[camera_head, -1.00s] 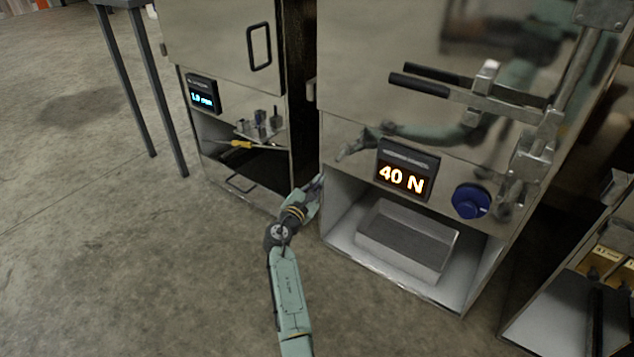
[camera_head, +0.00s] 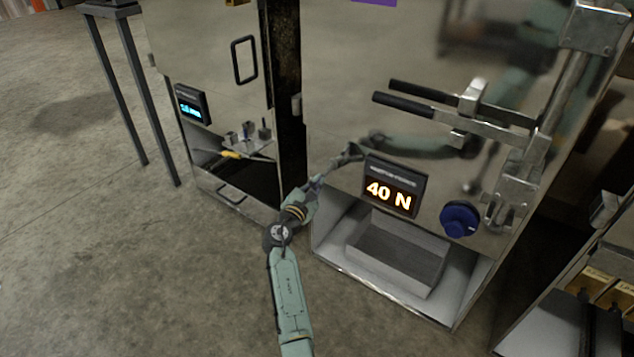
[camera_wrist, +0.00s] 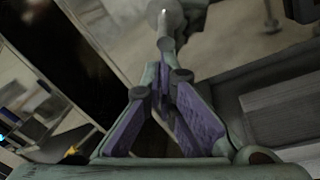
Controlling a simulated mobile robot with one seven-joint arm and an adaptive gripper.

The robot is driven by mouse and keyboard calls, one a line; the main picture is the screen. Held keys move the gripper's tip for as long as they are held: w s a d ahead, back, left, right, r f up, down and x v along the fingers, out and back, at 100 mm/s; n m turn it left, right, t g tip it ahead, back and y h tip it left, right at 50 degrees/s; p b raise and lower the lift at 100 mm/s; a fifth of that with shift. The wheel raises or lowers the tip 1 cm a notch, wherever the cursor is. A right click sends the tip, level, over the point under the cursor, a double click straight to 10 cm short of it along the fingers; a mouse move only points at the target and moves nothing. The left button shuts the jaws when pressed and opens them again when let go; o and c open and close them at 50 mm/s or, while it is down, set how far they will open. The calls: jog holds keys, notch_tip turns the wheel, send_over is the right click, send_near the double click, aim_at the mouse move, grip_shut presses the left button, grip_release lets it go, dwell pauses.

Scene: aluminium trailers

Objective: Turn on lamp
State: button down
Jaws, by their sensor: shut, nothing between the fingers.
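No lamp can be made out in either view. My gripper (camera_head: 316,185) is in front of the lower left edge of the steel cabinet (camera_head: 350,135), left of the lit "40 N" display (camera_head: 391,186). In the wrist view my gripper (camera_wrist: 163,78) has its purple-padded fingers brought together at the tips, with nothing held. A blurred grey shape shows just beyond the tips there, and it may be a reflection. A blue round knob (camera_head: 459,219) sits on the cabinet right of the display. I cannot tell whether it belongs to a lamp.
An open recess under the display holds a grey tray (camera_head: 352,262). Black-handled toggle clamps (camera_head: 425,95) jut out above the display. A second cabinet (camera_head: 200,50) on the left has a small blue display (camera_head: 192,105) and a tool shelf. Concrete floor (camera_head: 120,260) is clear at left.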

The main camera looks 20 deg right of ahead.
jog(key=shift+r+p, duration=0.15)
jog(key=shift+p, duration=0.3)
jog(key=g+y+p, duration=0.1)
jog(key=p, duration=0.5)
jog(key=r+g+y+p, duration=0.1)
jog(key=p, duration=0.5)
jog(key=r+g+y+p, duration=0.1)
jog(key=p, duration=0.5)
jog(key=shift+s+a+r+m+g, duration=0.25)
jog(key=shift+s+a+m+g, duration=0.05)
jog(key=shift+a, duration=0.1)
jog(key=shift+r+p, duration=0.85)
jog(key=shift+p, duration=0.05)
jog(key=shift+w, duration=0.1)
